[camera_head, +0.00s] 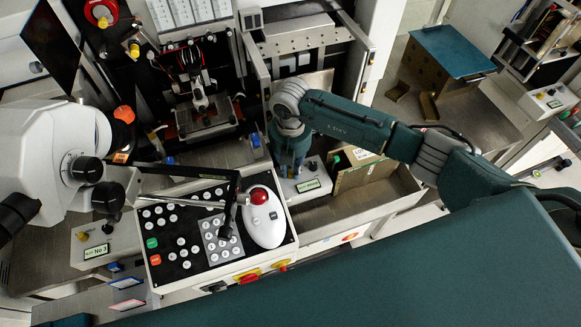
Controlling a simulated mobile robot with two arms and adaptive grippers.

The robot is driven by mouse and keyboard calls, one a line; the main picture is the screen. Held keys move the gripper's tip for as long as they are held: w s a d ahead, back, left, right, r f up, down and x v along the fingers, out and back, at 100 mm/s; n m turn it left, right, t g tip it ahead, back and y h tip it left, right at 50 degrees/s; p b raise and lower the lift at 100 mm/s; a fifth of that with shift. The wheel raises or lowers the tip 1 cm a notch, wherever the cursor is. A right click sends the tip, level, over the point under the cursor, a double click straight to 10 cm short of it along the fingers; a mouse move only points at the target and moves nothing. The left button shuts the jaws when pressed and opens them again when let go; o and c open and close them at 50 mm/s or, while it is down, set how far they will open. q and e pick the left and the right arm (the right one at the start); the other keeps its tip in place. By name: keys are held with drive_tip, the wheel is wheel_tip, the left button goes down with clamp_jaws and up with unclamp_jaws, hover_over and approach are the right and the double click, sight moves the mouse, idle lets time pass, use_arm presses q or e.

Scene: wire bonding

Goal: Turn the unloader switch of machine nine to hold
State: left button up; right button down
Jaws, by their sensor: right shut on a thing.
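My right arm comes in from the right, and its gripper (291,170) points down at a small pale control box (322,193) with a green-lit label. The box stands just right of the keypad panel. The gripper's fingers are shut on a small switch on the box's top. The switch is hidden by the gripper, so I cannot tell its position. The label on this box is too small to read. My left gripper is not in view.
A keypad panel (160,225) with a white mouse (263,218) and a red-ball lever (259,196) lies left of the gripper. A white microscope (45,140) stands at the left. A brown magazine (360,167) sits in a metal tray close right of the box.

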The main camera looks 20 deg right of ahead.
sight(291, 172)
drive_tip(key=shift+w+r, duration=0.1)
idle(0.4)
drive_tip(key=c, duration=1.9)
unclamp_jaws()
wheel_tip(291, 172, up, 12)
drive_tip(key=shift+s, duration=0.2)
